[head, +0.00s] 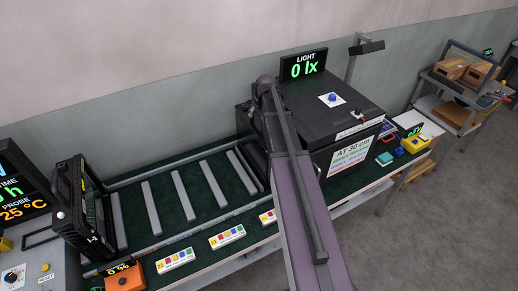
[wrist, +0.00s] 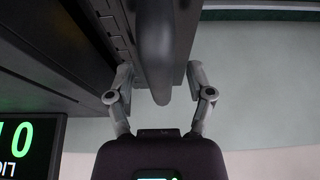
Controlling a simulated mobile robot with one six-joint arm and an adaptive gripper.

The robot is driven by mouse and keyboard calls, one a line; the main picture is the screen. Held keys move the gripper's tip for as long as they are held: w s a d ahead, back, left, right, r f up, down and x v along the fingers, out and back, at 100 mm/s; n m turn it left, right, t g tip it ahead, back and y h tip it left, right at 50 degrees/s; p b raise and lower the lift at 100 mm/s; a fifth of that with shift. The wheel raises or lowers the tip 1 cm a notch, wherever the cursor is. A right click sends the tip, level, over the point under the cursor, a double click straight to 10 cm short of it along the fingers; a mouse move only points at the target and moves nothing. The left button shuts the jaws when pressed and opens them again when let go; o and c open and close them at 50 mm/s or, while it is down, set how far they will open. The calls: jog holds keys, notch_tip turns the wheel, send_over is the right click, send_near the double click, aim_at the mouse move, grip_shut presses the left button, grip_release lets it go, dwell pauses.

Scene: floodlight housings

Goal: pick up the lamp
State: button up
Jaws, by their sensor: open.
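In the wrist view my gripper (wrist: 160,74) is open, with one finger on each side of a dark grey rounded bar (wrist: 154,50). The bar runs along a dark ribbed body (wrist: 110,22), which looks like the lamp's housing. I cannot tell whether the fingers touch it. In the head view my arm reaches to the left end of the black light box (head: 330,98) and hides my gripper and most of what is there. Another black framed housing (head: 82,208) with a handle stands upright at the left end of the bench.
The green bench (head: 205,225) carries several pale rails (head: 183,200) and small panels with coloured buttons (head: 227,236). The light display (head: 304,66) reads 0 lx and also shows in the wrist view (wrist: 30,145).

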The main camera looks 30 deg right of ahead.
jog(key=shift+f, duration=0.1)
dwell(0.4)
grip_shut()
jog(key=shift+w+d+r+p, duration=0.1)
jog(key=shift+w+r+p, duration=0.05)
jog(key=shift+r+p, duration=0.15)
dwell(0.3)
notch_tip(320, 180, up, 10)
jog(key=p, duration=0.9)
jog(key=shift+f+p, duration=0.15)
jog(key=shift+p, duration=0.2)
